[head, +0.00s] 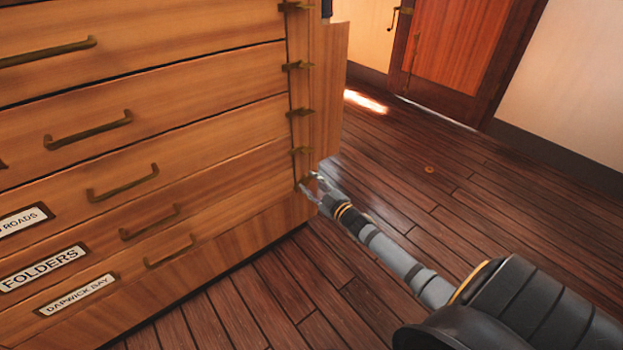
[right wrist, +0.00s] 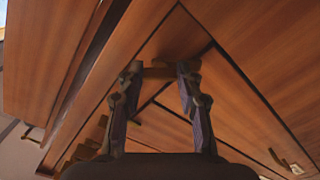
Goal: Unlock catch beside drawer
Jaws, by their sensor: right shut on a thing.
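A wooden chest of drawers (head: 200,105) fills the left of the head view, with brass catches in a column along its right edge. My right gripper (head: 312,187) is at the lowest catch (head: 306,179), level with the lower drawers. In the right wrist view my right gripper (right wrist: 160,82) has its two fingers on either side of that small brass catch (right wrist: 160,72), shut on it. The fingers partly hide the catch in the head view. My left gripper is out of view.
Higher catches (head: 300,112) and several bar handles (head: 123,183) stick out from the drawer front. A wooden side panel (head: 331,90) stands beside the catches. The plank floor (head: 440,200) to the right is open, up to a door (head: 455,50).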

